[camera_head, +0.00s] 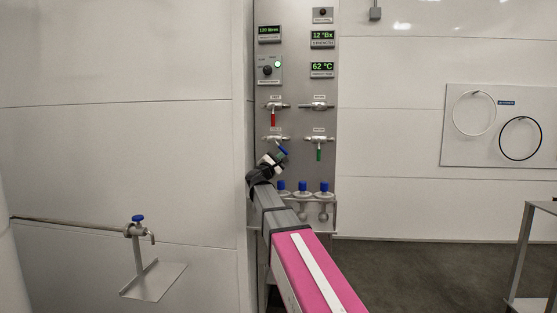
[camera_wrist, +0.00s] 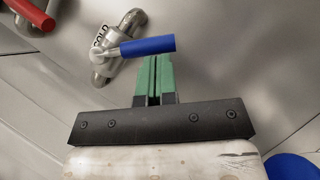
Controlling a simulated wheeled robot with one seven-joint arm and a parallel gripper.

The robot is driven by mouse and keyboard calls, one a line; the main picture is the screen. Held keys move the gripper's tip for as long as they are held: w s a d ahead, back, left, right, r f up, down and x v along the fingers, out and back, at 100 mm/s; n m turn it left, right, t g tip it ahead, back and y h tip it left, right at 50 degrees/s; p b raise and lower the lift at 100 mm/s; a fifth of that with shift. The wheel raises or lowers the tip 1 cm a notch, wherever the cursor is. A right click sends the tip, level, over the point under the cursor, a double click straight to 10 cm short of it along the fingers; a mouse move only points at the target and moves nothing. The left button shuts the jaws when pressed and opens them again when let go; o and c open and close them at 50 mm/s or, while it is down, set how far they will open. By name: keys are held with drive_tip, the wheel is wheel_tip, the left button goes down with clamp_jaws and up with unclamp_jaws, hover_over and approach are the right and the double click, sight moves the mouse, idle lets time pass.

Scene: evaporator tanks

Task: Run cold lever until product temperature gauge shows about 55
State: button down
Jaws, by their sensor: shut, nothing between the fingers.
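The cold lever has a blue handle (camera_wrist: 148,46) on a metal valve labelled COLD (camera_wrist: 104,50) in the wrist view. In the head view the blue handle (camera_head: 283,150) sticks out slanted below its valve. My gripper (camera_wrist: 154,58) is shut with nothing between its green fingers. Its fingertips are right beside the underside of the blue handle; I cannot tell whether they touch. In the head view my gripper (camera_head: 279,156) partly hides the handle. The temperature display (camera_head: 322,69) on the panel reads 62 °C in green.
A red lever (camera_head: 273,118) hangs down just above the cold valve, and a green lever (camera_head: 319,154) hangs to its right. Several blue-topped fittings (camera_head: 303,187) stand on a shelf below. A small blue-handled tap (camera_head: 138,219) juts out at left. The floor at right is mostly clear.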

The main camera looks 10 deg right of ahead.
drive_tip(key=n+t, duration=0.1)
drive_tip(key=d+n+y, duration=0.1)
drive_tip(key=n, duration=0.1)
drive_tip(key=r+n+t, duration=0.1)
drive_tip(key=shift+s+d+t, duration=0.3)
drive_tip(key=shift+d, duration=0.05)
drive_tip(key=v, duration=1.1)
drive_tip(key=shift+r, duration=0.1)
idle(6.0)
